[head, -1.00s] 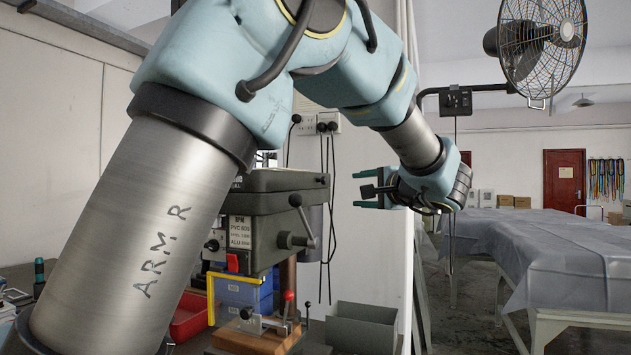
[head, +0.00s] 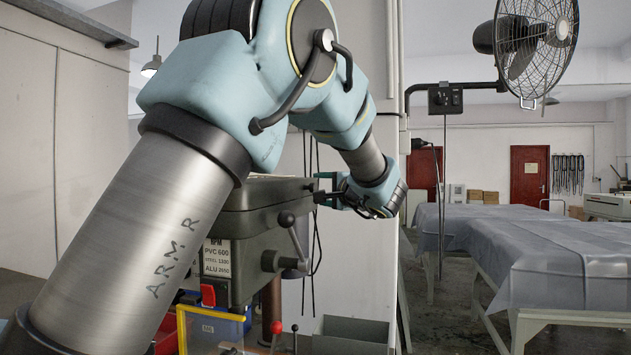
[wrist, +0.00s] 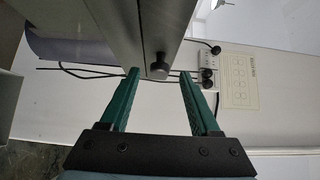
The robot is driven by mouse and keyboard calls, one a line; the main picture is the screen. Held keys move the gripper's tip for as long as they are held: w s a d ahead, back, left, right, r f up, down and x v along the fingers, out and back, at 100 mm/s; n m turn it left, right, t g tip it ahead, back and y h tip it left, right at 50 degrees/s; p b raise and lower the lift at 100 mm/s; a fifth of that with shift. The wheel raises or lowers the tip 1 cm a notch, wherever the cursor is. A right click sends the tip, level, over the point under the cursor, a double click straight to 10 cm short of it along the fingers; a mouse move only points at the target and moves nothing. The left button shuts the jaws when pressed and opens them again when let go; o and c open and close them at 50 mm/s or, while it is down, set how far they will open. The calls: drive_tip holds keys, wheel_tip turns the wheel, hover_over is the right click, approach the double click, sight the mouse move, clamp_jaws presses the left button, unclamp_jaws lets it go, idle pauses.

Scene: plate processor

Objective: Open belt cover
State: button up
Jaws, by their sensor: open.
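The belt cover (head: 262,192) is the grey-green top housing of the drill press, partly hidden behind my arm in the head view. It appears shut. In the wrist view, the cover (wrist: 130,30) comes in from the top with a small dark round knob (wrist: 159,67) on its end. My gripper (wrist: 160,76) is open, with its two green fingers on either side of the knob. The knob shows between the fingertips, closer to the left one; I cannot tell whether they touch. In the head view my gripper (head: 320,188) is at the cover's right end.
The drill press has a feed lever (head: 295,240) below the cover. A grey open bin (head: 352,332) stands below right. A wall socket with plugs and cables (wrist: 205,65) is behind the fingers. Covered tables (head: 540,240) stand to the right, with a fan (head: 537,45) above.

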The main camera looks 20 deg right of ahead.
drive_tip(key=shift+w+a+p, duration=0.1)
drive_tip(key=shift+w+p, duration=0.25)
drive_tip(key=shift+w, duration=0.95)
drive_tip(key=shift+c, duration=0.2)
clamp_jaws()
